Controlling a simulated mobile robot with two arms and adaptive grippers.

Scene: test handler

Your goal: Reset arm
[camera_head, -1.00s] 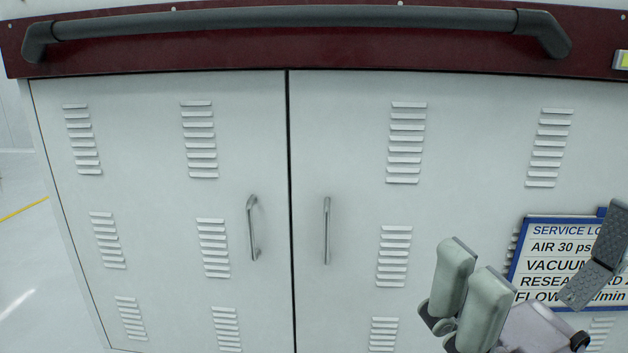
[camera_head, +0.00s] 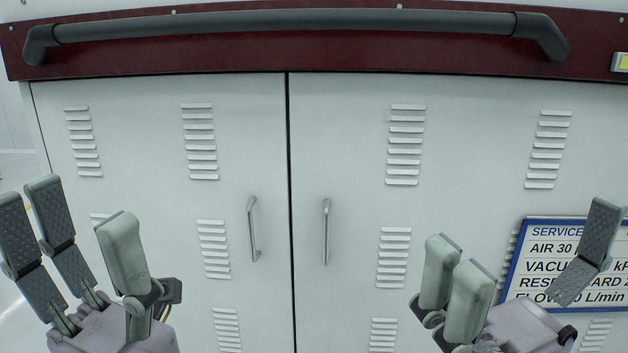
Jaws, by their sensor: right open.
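My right gripper (camera_head: 515,265) is at the lower right, in front of the cabinet. Its two pale-backed fingers on the left and the dark-padded finger on the right stand wide apart, with nothing between them. My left gripper (camera_head: 85,235) is at the lower left. Its two dark-padded fingers on the left and the pale-backed finger on the right are spread apart and empty. Neither gripper appears to hold anything.
A white cabinet with two vented doors (camera_head: 345,140) fills the view, with two small metal handles (camera_head: 326,232) at its middle seam. A long black bar (camera_head: 290,20) runs across the dark red panel above. A blue-edged service sign (camera_head: 535,262) is partly behind my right gripper.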

